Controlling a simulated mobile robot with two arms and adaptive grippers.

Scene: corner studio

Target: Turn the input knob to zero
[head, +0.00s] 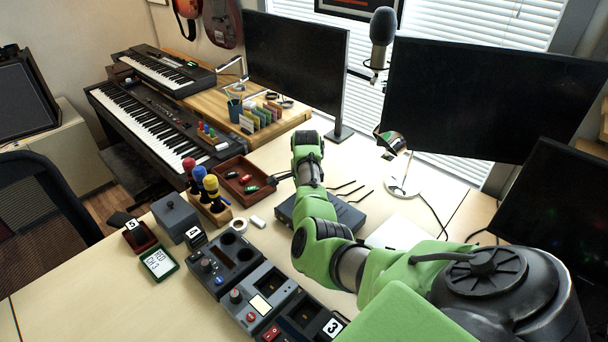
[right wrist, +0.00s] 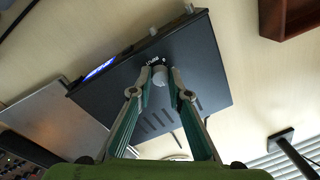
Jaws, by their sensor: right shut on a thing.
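The input knob (right wrist: 160,78) is a small pale grey cap on the top face of a dark box (right wrist: 195,60) in the right wrist view. Small white marks stand beside it, too small to read surely. My right gripper (right wrist: 160,76) has its two fingertips closed on either side of the knob. In the head view the dark box (head: 347,217) lies on the desk, partly covered by my right arm, which hides the knob and fingertips. My left gripper is not in view.
A blue-lit display (right wrist: 100,68) shows on the box's edge. A red-brown tray (head: 243,181) and a wooden block with coloured handles (head: 211,209) stand left of my arm. Grey control modules (head: 222,262) lie in front. A lamp base (head: 402,187) stands behind right.

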